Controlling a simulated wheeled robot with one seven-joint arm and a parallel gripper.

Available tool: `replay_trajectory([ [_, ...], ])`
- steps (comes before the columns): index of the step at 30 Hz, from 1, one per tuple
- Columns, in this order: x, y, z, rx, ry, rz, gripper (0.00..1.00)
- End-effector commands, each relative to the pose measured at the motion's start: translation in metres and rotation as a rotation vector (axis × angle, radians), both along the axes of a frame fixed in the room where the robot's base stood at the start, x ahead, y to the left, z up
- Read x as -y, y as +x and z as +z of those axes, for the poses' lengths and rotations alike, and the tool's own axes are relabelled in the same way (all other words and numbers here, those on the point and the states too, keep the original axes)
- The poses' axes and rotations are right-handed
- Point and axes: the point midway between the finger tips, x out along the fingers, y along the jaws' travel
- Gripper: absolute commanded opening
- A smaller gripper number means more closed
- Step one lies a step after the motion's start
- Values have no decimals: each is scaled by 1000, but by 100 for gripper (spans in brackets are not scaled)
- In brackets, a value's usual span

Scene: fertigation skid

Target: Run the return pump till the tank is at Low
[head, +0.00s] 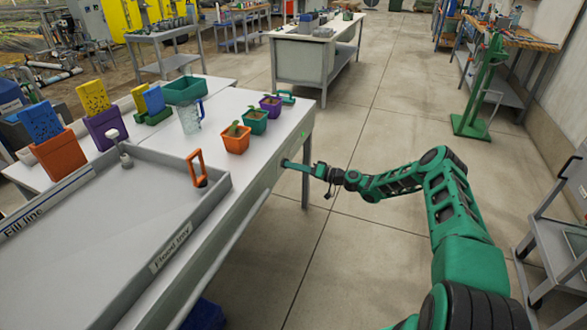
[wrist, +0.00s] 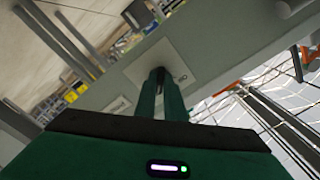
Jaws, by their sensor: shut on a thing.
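My gripper (head: 286,163) is at the bench's front edge, by its right end, with its green fingers against the front face. In the wrist view the fingers (wrist: 162,85) are close together over a pale label plate (wrist: 170,62). They are shut on a small control there, which they hide; its kind and position cannot be told. A small green light (head: 302,134) shows on the bench near the gripper. The grey flood tray (head: 190,235), marked "Flood tray" and "Fill line", lies on the bench. No tank level mark is readable.
An orange handle (head: 196,168) stands at the tray's right corner. Potted seedlings (head: 236,138), a clear jug (head: 190,117) and coloured bins (head: 60,153) stand behind the tray. A green stand (head: 475,122) and grey cart (head: 560,235) are at right. The floor between is clear.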

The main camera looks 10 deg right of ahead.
Motion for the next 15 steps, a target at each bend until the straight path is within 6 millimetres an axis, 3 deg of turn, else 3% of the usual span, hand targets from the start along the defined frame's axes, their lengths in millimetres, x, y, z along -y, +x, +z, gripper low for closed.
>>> replay_trajectory([
  [4,1,2,0,0,-2,-6,0],
  [6,1,2,0,0,-2,-6,24],
  [7,1,2,0,0,-2,-6,28],
  [15,1,1,0,0,-1,-4,28],
])
